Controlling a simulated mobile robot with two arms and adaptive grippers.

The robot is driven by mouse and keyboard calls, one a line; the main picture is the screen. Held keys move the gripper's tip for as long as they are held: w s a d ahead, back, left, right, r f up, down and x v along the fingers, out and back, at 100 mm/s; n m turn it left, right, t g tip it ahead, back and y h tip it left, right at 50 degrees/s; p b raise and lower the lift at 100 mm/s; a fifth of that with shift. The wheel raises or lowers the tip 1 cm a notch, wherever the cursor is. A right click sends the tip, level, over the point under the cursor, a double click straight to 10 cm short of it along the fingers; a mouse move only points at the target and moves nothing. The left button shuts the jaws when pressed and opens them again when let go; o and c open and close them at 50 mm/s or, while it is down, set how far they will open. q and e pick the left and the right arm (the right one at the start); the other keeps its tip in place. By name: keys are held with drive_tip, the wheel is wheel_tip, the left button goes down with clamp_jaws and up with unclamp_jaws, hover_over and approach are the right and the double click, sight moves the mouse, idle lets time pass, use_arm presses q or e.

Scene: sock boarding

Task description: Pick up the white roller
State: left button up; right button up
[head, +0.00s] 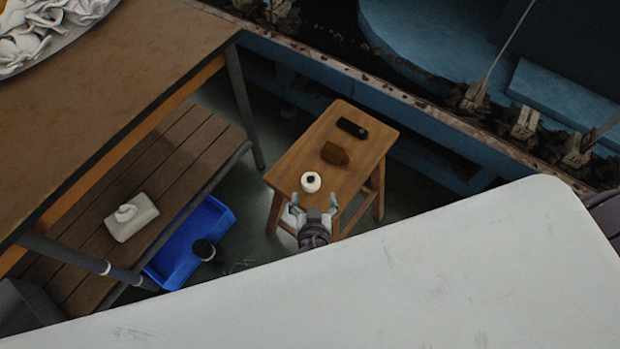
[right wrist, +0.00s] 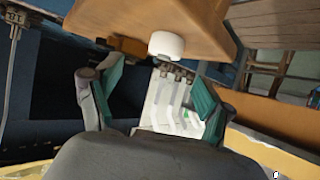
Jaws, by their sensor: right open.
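The white roller (head: 311,182) is a short white cylinder with a dark hole in its end. It is on the near end of a small wooden stool (head: 345,190). My right gripper (head: 313,203) is open just in front of it, its two pale green fingers apart and pointing at the roller. In the right wrist view the roller (right wrist: 166,45) is ahead, between and beyond the open fingers of the gripper (right wrist: 158,85), and nothing is held. My left gripper is in neither view.
A brown lump (head: 335,154) and a black object (head: 352,128) lie farther back on the stool. A large pale surface (head: 470,270) fills the near right. A slatted bench (head: 165,160) with a tissue box (head: 131,217) and a blue bin (head: 185,240) are at left.

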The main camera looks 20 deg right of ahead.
sight(311, 181)
drive_tip(key=shift+x, duration=1.1)
drive_tip(key=shift+a+p+x, duration=0.15)
drive_tip(key=shift+p+x, duration=0.1)
drive_tip(key=shift+x, duration=1.1)
drive_tip(key=shift+a+p+x, duration=0.1)
drive_tip(key=shift+p+x, duration=0.1)
drive_tip(key=shift+x, duration=1.15)
drive_tip(key=shift+a, duration=0.1)
drive_tip(key=shift+c, duration=0.2)
drive_tip(key=c, duration=1.2)
drive_tip(key=shift+r, duration=0.1)
drive_tip(key=shift+c, duration=0.2)
